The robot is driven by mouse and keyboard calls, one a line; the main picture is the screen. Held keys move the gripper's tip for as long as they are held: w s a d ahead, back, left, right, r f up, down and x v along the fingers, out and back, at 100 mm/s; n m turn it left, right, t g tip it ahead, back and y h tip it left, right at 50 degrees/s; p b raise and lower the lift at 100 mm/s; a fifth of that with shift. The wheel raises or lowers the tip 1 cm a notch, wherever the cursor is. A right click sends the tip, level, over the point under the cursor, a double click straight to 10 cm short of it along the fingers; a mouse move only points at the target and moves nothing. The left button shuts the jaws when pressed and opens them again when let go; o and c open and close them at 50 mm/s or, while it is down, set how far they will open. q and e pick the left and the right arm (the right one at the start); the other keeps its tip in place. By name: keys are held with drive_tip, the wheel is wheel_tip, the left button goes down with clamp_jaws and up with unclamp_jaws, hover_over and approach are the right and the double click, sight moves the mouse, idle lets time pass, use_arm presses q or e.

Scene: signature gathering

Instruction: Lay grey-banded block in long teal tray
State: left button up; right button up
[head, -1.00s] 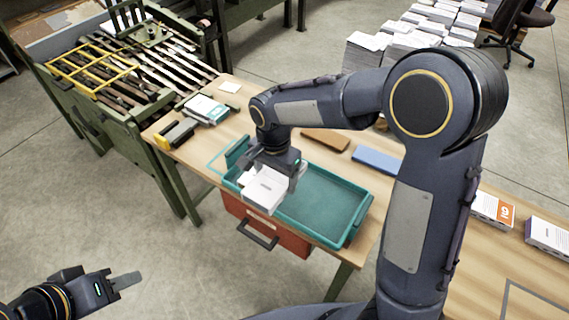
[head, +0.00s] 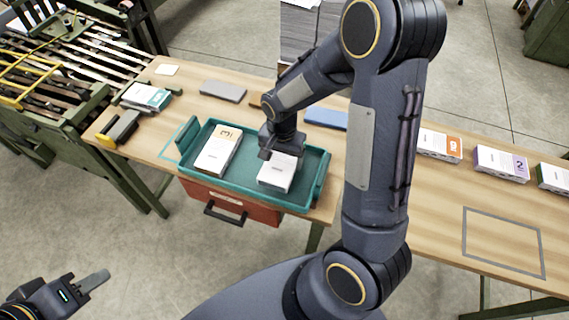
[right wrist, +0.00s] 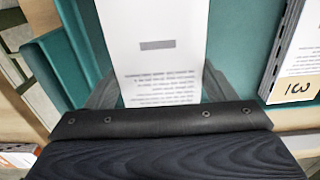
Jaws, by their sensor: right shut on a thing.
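The long teal tray (head: 243,176) stands on the wooden table in the head view. My right gripper (head: 279,154) points down over its right half, shut on a white block (head: 276,177) with a short grey bar on its face. This block (right wrist: 155,45) also shows between the fingers in the right wrist view. It is inside the tray's outline; I cannot tell whether it touches the floor. A white block with an ochre "3" band (head: 217,152) lies in the tray's left half. My left gripper (head: 97,279) is low at left, empty, away from the table; its finger gap is unclear.
Orange-marked (head: 440,146) and purple-marked (head: 501,163) blocks lie on the table at right. Grey (head: 222,91) and blue (head: 326,119) slabs lie behind the tray. A red drawer (head: 232,204) is below the tray. A grey outlined square (head: 505,240) is empty.

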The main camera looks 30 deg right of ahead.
sight(285, 166)
drive_tip(key=shift+s+d+f, duration=0.1)
drive_tip(key=shift+d+f, duration=0.1)
drive_tip(key=shift+f, duration=0.75)
drive_tip(key=shift+s+d+f, duration=0.1)
drive_tip(key=shift+d+f, duration=0.05)
drive_tip(key=shift+f, duration=0.8)
drive_tip(key=shift+w, duration=0.1)
drive_tip(key=shift+f+b, duration=0.2)
drive_tip(key=shift+b, duration=0.1)
drive_tip(key=o, duration=1.1)
drive_tip(key=shift+o, duration=0.2)
drive_tip(key=shift+r, duration=0.1)
